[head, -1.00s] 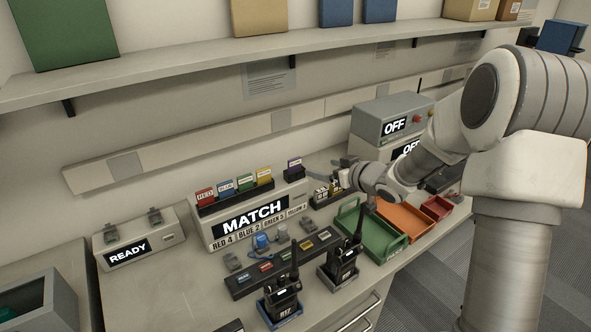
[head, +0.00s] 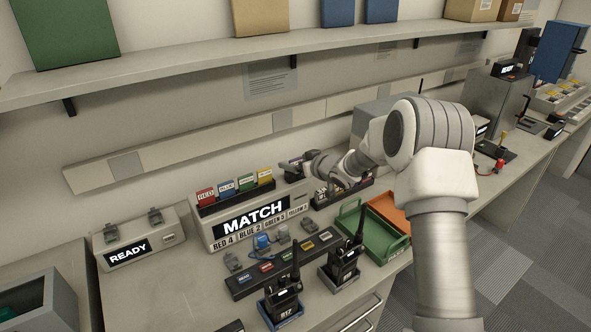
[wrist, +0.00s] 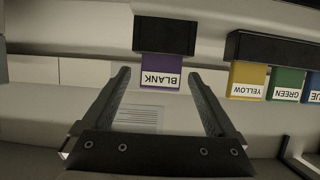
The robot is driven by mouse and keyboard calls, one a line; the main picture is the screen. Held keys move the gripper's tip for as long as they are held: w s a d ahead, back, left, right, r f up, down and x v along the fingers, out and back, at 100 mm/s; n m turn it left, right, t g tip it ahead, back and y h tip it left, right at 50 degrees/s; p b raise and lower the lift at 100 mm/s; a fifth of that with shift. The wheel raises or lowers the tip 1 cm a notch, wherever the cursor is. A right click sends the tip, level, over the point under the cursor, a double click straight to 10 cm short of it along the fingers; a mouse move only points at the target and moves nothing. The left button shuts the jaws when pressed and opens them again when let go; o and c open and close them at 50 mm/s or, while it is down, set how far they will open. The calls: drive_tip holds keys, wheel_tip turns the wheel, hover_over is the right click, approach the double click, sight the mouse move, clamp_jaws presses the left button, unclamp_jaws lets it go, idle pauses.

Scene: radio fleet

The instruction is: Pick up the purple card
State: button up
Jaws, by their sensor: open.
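The purple card (wrist: 160,72), labelled BLANK, sits in a small black holder (wrist: 164,36) in the wrist view, which shows the labels upside down. My gripper (wrist: 160,76) is open and empty, with one finger on each side of the card in that view. The card lies ahead between the fingertips, and I see no contact.
Red, blue, green and yellow cards (head: 246,182) stand in a rack on the MATCH box (head: 250,218), close to the left. Radios (head: 283,303), a green tray (head: 385,247) and an orange tray (head: 391,215) are in front. A shelf (head: 200,85) runs above.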

drive_tip(key=shift+w+a+f, duration=0.1)
drive_tip(key=shift+w+a, duration=0.1)
drive_tip(key=shift+w, duration=0.05)
drive_tip(key=c, duration=1.4)
